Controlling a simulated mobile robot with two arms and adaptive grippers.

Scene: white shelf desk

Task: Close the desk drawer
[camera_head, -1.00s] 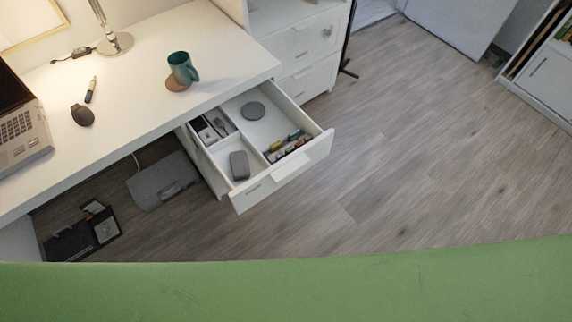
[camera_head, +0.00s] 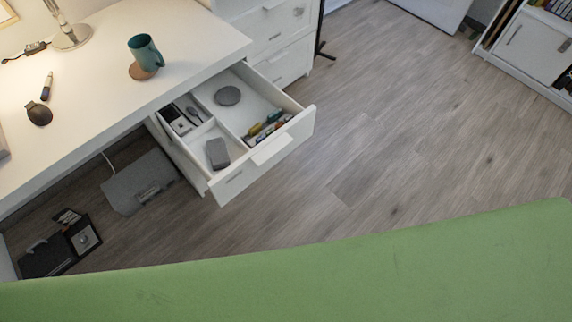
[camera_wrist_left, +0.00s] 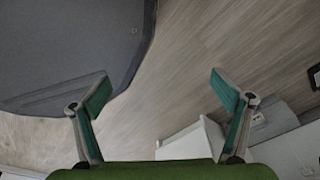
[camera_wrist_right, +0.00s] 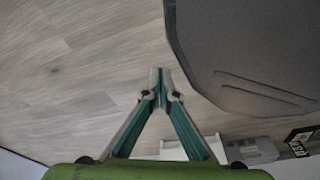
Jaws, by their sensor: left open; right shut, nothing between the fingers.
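The white desk drawer (camera_head: 290,134) is pulled out from under the white desk (camera_head: 195,58) in the head view. Inside it are a round grey object (camera_head: 227,95), a grey case (camera_head: 217,153) and several small items in compartments. My left gripper (camera_wrist_left: 160,88) is open and empty in the left wrist view, with floor beyond its fingers. My right gripper (camera_wrist_right: 158,75) is shut with its fingertips together and nothing between them. Neither gripper shows in the head view, so both are apart from the drawer.
A teal mug (camera_head: 146,50) on a coaster, a lamp base (camera_head: 70,37) and small items stand on the desk. A grey box (camera_head: 138,182) and a dark item (camera_head: 60,245) lie on the floor underneath. The wooden floor (camera_head: 400,140) right of the drawer is clear.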

